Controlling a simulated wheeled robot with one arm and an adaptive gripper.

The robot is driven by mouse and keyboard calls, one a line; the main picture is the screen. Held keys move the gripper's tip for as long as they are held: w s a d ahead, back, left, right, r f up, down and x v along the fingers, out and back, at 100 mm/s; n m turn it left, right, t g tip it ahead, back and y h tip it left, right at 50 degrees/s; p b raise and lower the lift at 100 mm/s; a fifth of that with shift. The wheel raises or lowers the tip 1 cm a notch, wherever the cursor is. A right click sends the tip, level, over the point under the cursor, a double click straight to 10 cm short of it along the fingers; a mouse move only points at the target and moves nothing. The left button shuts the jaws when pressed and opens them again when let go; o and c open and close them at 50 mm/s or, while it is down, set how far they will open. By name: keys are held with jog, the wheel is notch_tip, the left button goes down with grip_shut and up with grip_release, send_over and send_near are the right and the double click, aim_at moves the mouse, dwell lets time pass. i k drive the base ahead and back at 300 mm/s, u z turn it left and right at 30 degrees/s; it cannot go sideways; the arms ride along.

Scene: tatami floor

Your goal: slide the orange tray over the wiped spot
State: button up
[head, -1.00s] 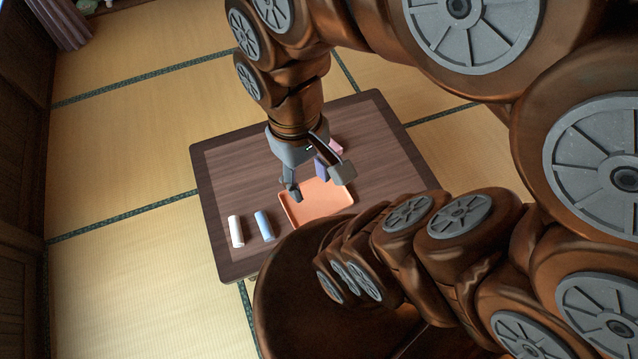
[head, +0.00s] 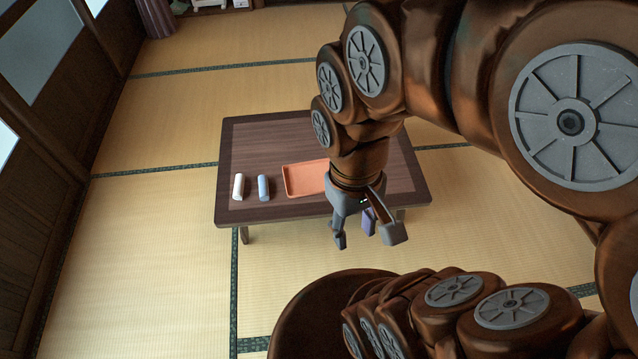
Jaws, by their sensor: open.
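The orange tray (head: 304,179) lies flat on the dark wooden table (head: 262,140), near the middle of its top. Its right end is hidden behind my arm. My gripper (head: 367,238) is open, with its fingers pointing down, to the right of the tray and lower in the picture, over the table's front edge. The fingers are apart from the tray. A purplish shape shows between the fingers; I cannot tell whether it is part of my gripper. I cannot make out a wiped spot on the visible tabletop.
A white roll (head: 238,187) and a blue roll (head: 264,188) lie side by side left of the tray. The table's back left is bare; my arm hides part of its right side. Open tatami (head: 150,240) surrounds the table.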

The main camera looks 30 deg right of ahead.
aim_at(304, 178)
jog(key=z, duration=0.2)
jog(key=i, duration=0.9)
jog(key=u, duration=0.1)
jog(key=k, duration=1.3)
jog(key=u, duration=1.2)
jog(key=i, duration=1.55)
jog(key=z, duration=0.65)
